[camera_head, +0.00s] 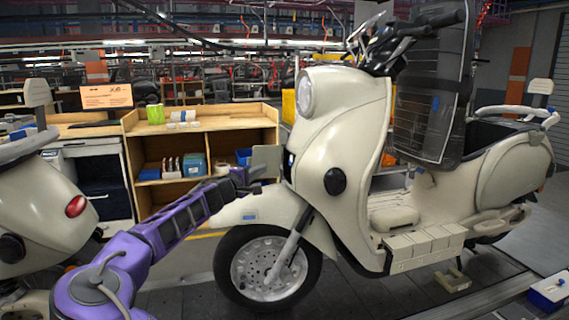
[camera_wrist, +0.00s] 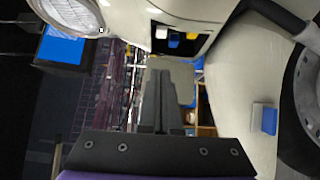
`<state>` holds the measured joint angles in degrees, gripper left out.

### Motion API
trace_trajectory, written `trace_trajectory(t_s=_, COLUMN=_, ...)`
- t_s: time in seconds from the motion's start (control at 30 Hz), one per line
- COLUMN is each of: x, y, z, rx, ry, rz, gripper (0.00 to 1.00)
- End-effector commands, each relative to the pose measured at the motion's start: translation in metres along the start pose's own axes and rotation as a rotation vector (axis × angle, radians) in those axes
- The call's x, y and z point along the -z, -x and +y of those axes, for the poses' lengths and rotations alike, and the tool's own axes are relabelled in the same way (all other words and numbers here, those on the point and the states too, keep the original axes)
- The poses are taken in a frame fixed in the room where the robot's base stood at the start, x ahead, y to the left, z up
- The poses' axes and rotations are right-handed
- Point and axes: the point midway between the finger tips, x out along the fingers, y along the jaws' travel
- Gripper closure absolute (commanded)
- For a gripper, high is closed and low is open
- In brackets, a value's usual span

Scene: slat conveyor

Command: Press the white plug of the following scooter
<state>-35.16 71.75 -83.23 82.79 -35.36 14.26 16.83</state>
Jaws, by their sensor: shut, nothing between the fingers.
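The cream scooter (camera_head: 345,110) stands side-on, its front wheel to the left. A dark opening in its front panel shows in the wrist view and holds a white plug (camera_wrist: 161,32), a blue plug (camera_wrist: 176,40) and a yellow plug (camera_wrist: 193,36). In the head view the plugs are too small to tell apart. My gripper (camera_head: 259,175) is in front of the scooter's nose, above the front fender. In the wrist view my gripper (camera_wrist: 160,73) is shut and empty, its fingertips pointing toward the opening. It appears apart from the white plug.
Another cream scooter (camera_head: 40,200) stands at the left edge. A wooden shelf (camera_head: 200,125) with boxes and rolls is behind my arm. The round headlight (camera_wrist: 72,12) is close to the opening. The front fender (camera_head: 265,208) lies just below my gripper.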

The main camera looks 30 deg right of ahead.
Motion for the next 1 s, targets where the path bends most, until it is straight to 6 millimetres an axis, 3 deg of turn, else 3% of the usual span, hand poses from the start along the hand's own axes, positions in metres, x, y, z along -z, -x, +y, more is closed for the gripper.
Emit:
trace_trajectory(t_s=0.43, x=-0.004, y=-0.083, z=0.001, rx=0.000, ry=-0.001, rz=-0.003, gripper=1.00)
trace_trajectory(t_s=0.63, x=-0.023, y=-0.100, z=0.000, rx=-0.001, ry=0.000, rz=-0.002, gripper=1.00)
trace_trajectory(t_s=1.0, x=-0.029, y=-0.105, z=0.000, rx=0.000, ry=-0.001, rz=0.000, gripper=1.00)
